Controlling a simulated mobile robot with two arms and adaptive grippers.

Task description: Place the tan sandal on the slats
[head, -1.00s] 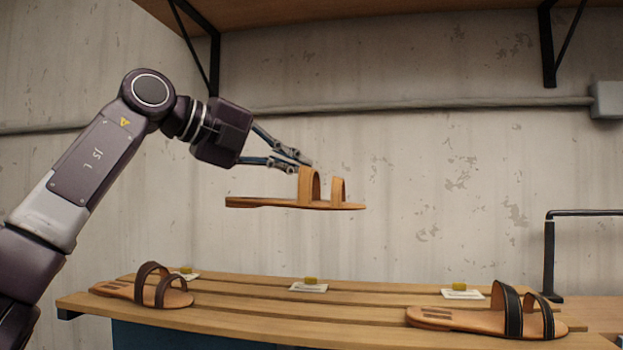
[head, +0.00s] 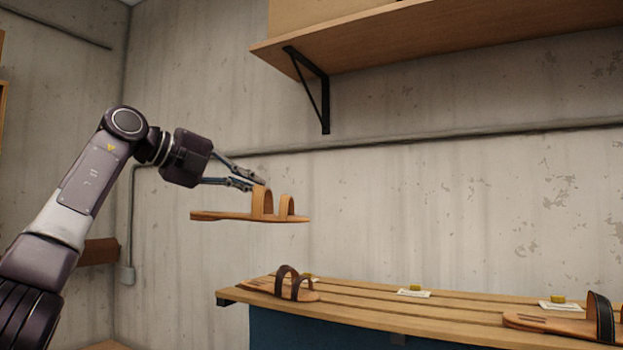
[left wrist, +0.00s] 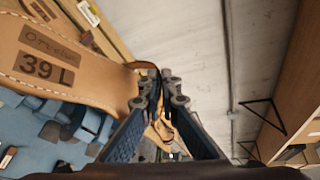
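The tan sandal (head: 225,217) with two light straps hangs level in the air, sole down. My left gripper (head: 259,183) is shut on its larger strap. In the left wrist view the sandal's sole (left wrist: 50,58) shows a "39 L" mark, and the fingers (left wrist: 160,82) close together at the strap. The wooden slats (head: 375,309) top a blue bench at lower right. In the head view the sandal appears above the slats' left end, with a clear gap; its depth is hard to tell. My right gripper does not show.
A sandal with dark brown straps (head: 258,287) lies on the slats' left end, and one with black straps (head: 550,324) at the right. Small cards with yellow pieces (head: 415,291) lie between them along the back. A wall shelf (head: 440,45) hangs above.

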